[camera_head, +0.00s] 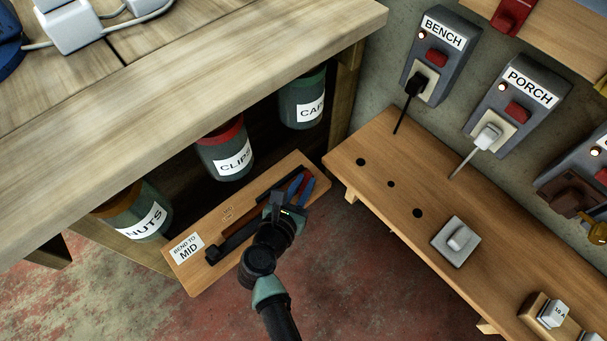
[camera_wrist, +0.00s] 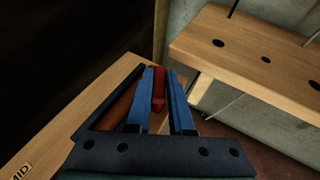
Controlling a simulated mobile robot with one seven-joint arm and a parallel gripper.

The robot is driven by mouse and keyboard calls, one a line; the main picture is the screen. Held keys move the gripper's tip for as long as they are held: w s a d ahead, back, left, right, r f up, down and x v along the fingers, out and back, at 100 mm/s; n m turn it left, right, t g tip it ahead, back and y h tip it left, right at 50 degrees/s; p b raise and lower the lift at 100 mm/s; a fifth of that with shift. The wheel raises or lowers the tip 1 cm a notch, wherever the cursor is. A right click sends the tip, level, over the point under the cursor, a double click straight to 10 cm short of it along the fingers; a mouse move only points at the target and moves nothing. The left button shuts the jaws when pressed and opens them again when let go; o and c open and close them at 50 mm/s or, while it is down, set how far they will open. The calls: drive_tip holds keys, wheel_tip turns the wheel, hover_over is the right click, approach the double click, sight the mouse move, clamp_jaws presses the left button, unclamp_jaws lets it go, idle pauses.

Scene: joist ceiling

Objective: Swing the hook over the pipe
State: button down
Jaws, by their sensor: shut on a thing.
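My gripper (camera_wrist: 162,98) has two blue fingers and is shut on a small red piece (camera_wrist: 158,85), which shows between them in the wrist view. In the head view my gripper (camera_head: 301,186) is over the right end of a wooden board (camera_head: 204,276) with a label reading "BEND TO MID" (camera_head: 187,248). A black bar (camera_head: 226,248) lies along this board, and a black edge (camera_wrist: 107,105) shows left of the fingers in the wrist view. The fingers hide part of the red piece. I cannot make out a hook or a pipe.
A workbench (camera_head: 230,75) overhangs jars labelled NUTS (camera_head: 146,220), CLIPS (camera_head: 232,160) and CAPS (camera_head: 301,108). A wooden shelf (camera_head: 390,160) with dark holes runs at right, under switch boxes labelled BENCH (camera_head: 432,65) and PORCH (camera_head: 505,115). Open floor shows below.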

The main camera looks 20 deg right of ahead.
drive_tip(key=n+t+y+p, duration=0.2)
drive_tip(key=p, duration=0.1)
drive_tip(key=shift+s+d+r+n+y, duration=0.1)
drive_tip(key=shift+r+n+y, duration=0.1)
drive_tip(key=shift+n+y, duration=0.2)
drive_tip(key=shift+f+n+t+y+p, duration=0.15)
drive_tip(key=shift+n+t+y+p, duration=0.25)
drive_tip(key=shift+n+y+p, duration=0.55)
drive_tip(key=shift+a+n+y+p, duration=0.2)
drive_tip(key=shift+n+y+p, duration=0.2)
drive_tip(key=shift+n+y, duration=0.2)
drive_tip(key=shift+d, duration=0.15)
drive_tip(key=shift+n+t+y+p, duration=0.4)
drive_tip(key=shift+n+y+p, duration=0.25)
drive_tip(key=shift+y, duration=0.2)
drive_tip(key=shift+w+n+y, duration=0.2)
drive_tip(key=shift+n+y, duration=0.1)
drive_tip(key=n+y, duration=0.2)
drive_tip(key=shift+y+p, duration=0.4)
drive_tip(key=shift+a+n+g+y+b, duration=0.2)
drive_tip(key=shift+n+g+y+b, duration=0.1)
drive_tip(key=shift+n+y, duration=1)
